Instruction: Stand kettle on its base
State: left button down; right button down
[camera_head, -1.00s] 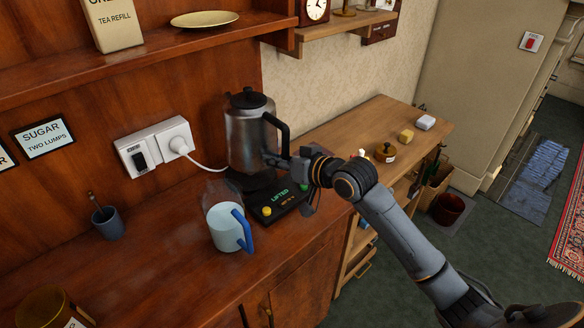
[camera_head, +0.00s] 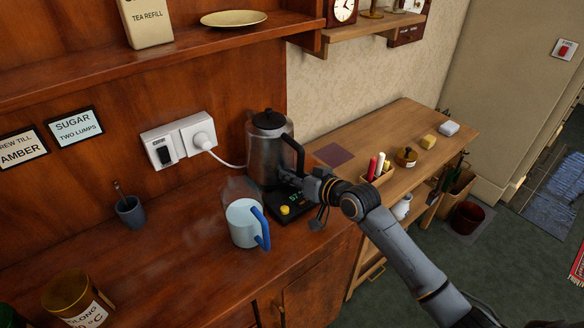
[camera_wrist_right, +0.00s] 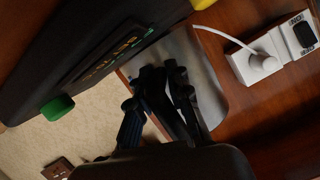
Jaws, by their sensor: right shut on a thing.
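The base display shows green digits, partly hidden. My right gripper (camera_head: 312,184) is shut on the lower part of the handle. The wrist view shows the gripper's dark fingers (camera_wrist_right: 165,103) against the grey kettle body (camera_wrist_right: 207,75), and the base (camera_wrist_right: 75,60) with a green knob. My left gripper is not in view.
A pale jug with a blue handle (camera_head: 243,228) stands close in front of the base. A blue-grey cup (camera_head: 130,212) and an amber jar (camera_head: 76,298) are further left. A socket (camera_head: 180,140) with a white plug and cord is behind. The counter between cup and jug is clear.

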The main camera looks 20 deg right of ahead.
jog(key=c, duration=1.6)
grip_release()
jog(key=shift+f, duration=0.1)
jog(key=o, duration=0.3)
jog(key=shift+o, duration=0.2)
jog(key=shift+s+a, duration=0.1)
jog(key=v, duration=1.2)
jog(key=shift+b, duration=0.4)
